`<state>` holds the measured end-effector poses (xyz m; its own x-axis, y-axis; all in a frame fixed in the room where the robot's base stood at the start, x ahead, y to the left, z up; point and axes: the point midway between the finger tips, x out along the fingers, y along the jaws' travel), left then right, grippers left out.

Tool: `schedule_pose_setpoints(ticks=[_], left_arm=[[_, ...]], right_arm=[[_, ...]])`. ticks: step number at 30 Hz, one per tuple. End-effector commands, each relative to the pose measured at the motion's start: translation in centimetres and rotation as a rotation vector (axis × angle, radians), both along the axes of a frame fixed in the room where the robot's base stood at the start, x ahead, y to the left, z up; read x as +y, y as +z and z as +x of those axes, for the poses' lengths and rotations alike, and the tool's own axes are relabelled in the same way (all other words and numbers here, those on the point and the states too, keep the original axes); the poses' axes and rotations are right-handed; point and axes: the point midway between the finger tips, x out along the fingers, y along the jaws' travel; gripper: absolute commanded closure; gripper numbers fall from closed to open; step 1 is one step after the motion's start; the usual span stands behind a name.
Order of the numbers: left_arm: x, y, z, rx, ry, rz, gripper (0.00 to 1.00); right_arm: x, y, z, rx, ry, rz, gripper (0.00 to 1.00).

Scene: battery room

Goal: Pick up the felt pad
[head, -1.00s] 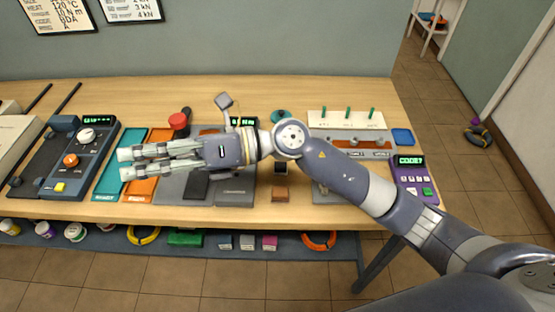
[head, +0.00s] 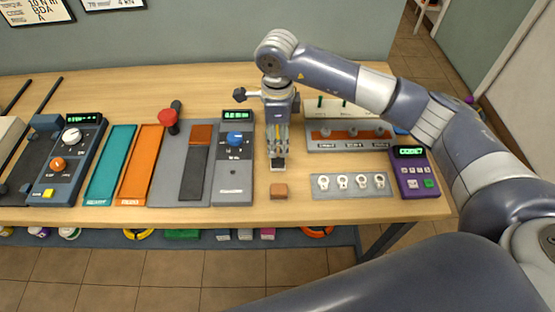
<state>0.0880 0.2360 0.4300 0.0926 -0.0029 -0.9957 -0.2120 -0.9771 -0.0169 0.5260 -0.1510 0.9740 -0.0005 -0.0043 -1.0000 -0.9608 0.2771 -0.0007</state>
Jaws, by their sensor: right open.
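My right gripper (head: 278,153) points straight down over the bench, its fingers just above a small dark flat piece (head: 278,166). The fingers partly cover this piece; it may be the felt pad, but I cannot tell its material. The gripper is open, with no object visible between its fingers. A small brown block (head: 279,191) lies on the bare wood just in front of the dark piece, apart from it. My left gripper is out of view.
A grey device with a blue knob (head: 235,170) stands close on the left of the gripper. The bench's front strip is clear.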

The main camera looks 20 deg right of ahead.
Motion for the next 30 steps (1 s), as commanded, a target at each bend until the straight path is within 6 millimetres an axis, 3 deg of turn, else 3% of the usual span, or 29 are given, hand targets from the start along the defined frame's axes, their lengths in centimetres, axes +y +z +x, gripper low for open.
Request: schedule_pose_setpoints(ticks=[8, 13, 18, 26, 30], left_arm=[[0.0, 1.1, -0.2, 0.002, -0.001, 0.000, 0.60], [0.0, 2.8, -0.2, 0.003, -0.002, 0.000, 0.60], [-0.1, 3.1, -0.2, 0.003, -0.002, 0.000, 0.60], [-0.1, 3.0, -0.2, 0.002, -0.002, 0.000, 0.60], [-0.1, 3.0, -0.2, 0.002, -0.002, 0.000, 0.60]], right_arm=[[0.1, -2.1, -0.3, 0.002, 0.000, 0.003, 0.53], [0.2, -4.3, -1.0, 0.004, 0.002, 0.003, 0.53], [0.2, -6.4, -0.9, 0.002, 0.000, 0.004, 0.53], [0.2, -6.8, -0.8, -0.001, 0.001, 0.004, 0.53], [0.2, -6.8, -0.8, -0.001, 0.001, 0.004, 0.83]])
